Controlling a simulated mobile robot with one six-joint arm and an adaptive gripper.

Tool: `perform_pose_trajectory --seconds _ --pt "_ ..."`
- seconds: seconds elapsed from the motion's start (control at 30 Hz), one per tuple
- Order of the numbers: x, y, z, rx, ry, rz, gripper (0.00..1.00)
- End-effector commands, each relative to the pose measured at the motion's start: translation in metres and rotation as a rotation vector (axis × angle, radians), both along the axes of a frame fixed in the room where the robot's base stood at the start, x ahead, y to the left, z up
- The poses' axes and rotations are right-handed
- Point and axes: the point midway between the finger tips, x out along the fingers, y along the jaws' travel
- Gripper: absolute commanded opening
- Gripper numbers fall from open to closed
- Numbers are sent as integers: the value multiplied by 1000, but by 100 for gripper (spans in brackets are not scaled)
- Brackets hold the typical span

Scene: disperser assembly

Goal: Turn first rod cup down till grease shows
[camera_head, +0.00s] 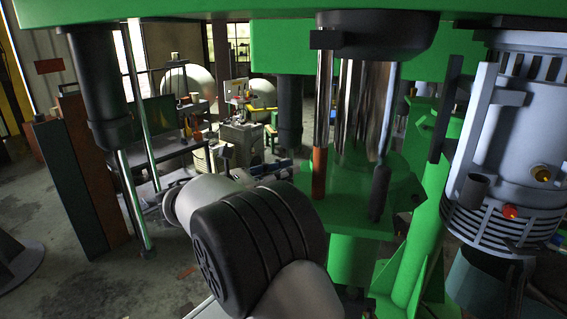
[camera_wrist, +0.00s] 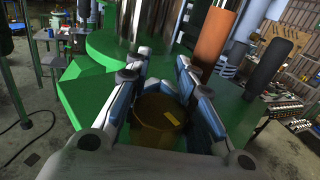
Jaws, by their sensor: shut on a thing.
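A round brass-brown cup (camera_wrist: 150,124) sits between the fingers of my gripper (camera_wrist: 158,78) in the wrist view. The blue-padded fingers are shut on it from both sides. A small bright yellow patch shows on the cup's top; I cannot tell whether it is grease. Beyond the fingers is a green plate (camera_wrist: 85,95) with shiny metal rods (camera_wrist: 150,18) rising from it.
An orange sleeve (camera_head: 319,172) on a rod and a black upright post (camera_head: 380,192) stand on the green frame, close to the right of my gripper. A grey motor (camera_head: 520,125) is at the right. Open floor (camera_head: 50,205) lies at the left.

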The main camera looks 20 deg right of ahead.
Motion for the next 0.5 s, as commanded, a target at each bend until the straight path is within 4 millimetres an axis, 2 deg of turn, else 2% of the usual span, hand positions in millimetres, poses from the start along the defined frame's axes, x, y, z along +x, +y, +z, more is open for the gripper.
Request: perform_pose_trajectory --seconds 0.03,0.5 --pt "0 1 4 1 4 -34 0" --pt "-12 -1 3 1 3 -319 0"
